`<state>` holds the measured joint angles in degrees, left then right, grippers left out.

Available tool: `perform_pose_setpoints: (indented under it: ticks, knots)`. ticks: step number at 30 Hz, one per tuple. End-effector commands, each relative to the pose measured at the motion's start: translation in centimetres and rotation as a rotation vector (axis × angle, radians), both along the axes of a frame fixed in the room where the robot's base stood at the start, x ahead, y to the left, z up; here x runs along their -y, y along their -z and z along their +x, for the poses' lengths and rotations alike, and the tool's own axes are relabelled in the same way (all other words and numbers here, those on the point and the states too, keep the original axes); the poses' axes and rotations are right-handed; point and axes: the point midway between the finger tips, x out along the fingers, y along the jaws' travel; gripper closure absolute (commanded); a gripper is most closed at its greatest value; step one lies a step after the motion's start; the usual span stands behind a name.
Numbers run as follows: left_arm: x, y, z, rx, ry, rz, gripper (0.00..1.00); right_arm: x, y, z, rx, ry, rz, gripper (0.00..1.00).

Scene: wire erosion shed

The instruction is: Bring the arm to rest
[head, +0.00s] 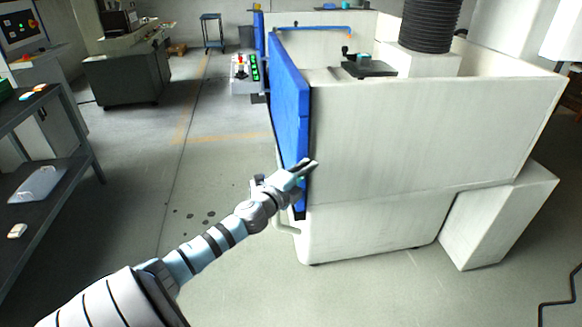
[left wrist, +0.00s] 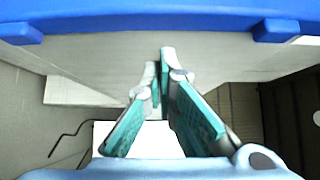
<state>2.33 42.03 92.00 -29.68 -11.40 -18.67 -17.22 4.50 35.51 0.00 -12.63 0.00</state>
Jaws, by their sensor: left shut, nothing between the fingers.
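My left arm (head: 205,250) reaches in from the lower left of the head view, stretched forward. My left gripper (head: 306,168) is at the near edge of the blue door panel, in front of the pale machine's corner. In the left wrist view the fingers (left wrist: 160,75) with green pads come together at the tips, with nothing between them. Whether the gripper touches the panel or the machine, I cannot tell. My right arm and gripper are not in view.
The big pale machine (head: 420,140) fills the right, with the blue door panel (head: 288,95) along its left side. The panel's edge also crosses the top of the left wrist view (left wrist: 150,18). A dark shelf rack (head: 50,185) stands at far left. The floor (head: 215,160) between them is open.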

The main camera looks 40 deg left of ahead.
Motion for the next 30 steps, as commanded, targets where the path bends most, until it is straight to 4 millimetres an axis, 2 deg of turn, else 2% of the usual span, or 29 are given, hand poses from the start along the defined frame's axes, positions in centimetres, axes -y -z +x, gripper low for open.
perform_pose_setpoints:
  ticks: [1, 2, 3, 4, 6, 12, 16, 24, 26, 29, 30]
  knots:
    - [1.3, -0.7, -0.2, 0.002, 0.009, -0.005, 1.0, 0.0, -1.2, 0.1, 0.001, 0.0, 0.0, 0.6]
    - [1.7, -0.4, -0.8, 0.001, 0.011, 0.002, 1.0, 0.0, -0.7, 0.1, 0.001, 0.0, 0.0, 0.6]
    - [1.7, 0.4, -2.1, -0.002, 0.013, 0.012, 1.0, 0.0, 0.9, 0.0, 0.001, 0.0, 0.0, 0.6]
    - [2.1, 0.6, -3.0, -0.001, 0.019, 0.012, 1.0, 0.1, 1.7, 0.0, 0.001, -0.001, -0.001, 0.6]
    - [2.6, 0.5, -5.1, -0.005, 0.021, 0.012, 1.0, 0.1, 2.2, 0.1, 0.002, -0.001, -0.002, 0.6]
    - [3.2, -0.3, -9.0, -0.004, 0.016, 0.006, 1.0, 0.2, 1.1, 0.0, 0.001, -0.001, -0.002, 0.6]
    - [3.3, -0.4, -9.8, 0.002, 0.016, 0.0, 1.0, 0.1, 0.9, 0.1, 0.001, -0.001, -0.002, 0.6]
    - [3.3, -0.3, -9.9, 0.0, 0.016, 0.011, 1.0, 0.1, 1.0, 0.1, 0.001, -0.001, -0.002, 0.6]
    - [3.2, 0.7, -9.9, -0.037, 0.026, 0.02, 1.0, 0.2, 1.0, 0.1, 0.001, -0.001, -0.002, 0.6]
    - [-0.2, 4.9, -10.4, -0.151, -0.036, 0.006, 1.0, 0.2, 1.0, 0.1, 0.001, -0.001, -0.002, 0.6]
    - [-2.1, 7.5, -11.1, -0.21, -0.084, -0.022, 1.0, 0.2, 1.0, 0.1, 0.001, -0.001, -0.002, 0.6]
